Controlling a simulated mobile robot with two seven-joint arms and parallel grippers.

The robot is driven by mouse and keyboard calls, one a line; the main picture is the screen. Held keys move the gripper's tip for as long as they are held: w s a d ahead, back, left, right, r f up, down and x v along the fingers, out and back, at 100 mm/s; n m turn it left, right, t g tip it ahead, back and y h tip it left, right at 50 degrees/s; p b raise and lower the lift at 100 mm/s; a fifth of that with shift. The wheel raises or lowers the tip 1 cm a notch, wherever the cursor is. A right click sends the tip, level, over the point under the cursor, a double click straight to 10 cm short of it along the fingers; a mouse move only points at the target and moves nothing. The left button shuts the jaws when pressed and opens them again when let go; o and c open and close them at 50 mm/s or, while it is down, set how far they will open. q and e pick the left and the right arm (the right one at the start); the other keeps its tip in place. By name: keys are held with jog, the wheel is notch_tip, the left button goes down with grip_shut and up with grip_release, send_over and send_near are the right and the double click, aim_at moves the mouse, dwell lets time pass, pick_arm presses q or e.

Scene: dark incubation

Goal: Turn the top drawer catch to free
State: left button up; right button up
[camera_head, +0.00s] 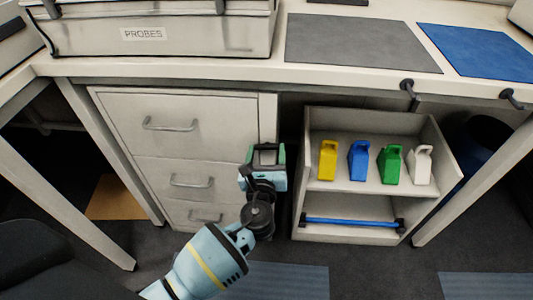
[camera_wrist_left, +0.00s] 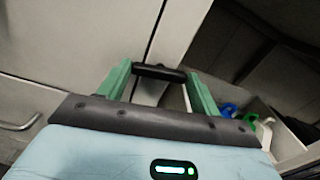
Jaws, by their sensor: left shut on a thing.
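The top drawer (camera_head: 185,103) is the upper of three pale drawers under the desk, and its front looks closed. My left gripper (camera_head: 266,157) is at the right edge of the drawer unit. In the left wrist view its green fingers (camera_wrist_left: 160,82) are shut on a short black bar, the drawer catch (camera_wrist_left: 159,72). The bar lies roughly level between the fingertips, in front of the pale upright edge. In the head view the gripper mostly hides the catch. My right gripper is not in view.
An open shelf unit (camera_head: 317,232) stands right of the drawers, holding yellow, blue, green and white containers and a blue bar (camera_head: 350,222) below. A PROBES case (camera_head: 190,35) sits on the desk. Hooks (camera_head: 408,88) hang from the desk edge. A dark chair (camera_head: 40,262) is lower left.

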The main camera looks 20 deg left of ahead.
pick_arm(q)
jog(key=n+b, duration=0.1)
jog(key=n, duration=0.3)
jog(key=shift+f+b, duration=0.1)
jog(key=shift+b, duration=0.2)
jog(key=n+b, duration=0.1)
jog(key=n, duration=0.3)
jog(key=shift+b, duration=0.3)
jog(key=n+b, duration=0.2)
jog(key=n, duration=0.2)
jog(key=shift+n, duration=0.3)
jog(key=shift+n+b, duration=0.65)
jog(key=shift+n, duration=1.05)
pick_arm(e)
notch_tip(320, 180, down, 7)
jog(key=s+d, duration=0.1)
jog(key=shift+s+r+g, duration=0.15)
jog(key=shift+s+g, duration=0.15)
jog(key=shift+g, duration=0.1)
pick_arm(q)
jog(key=o, duration=1)
jog(key=shift+s, duration=0.1)
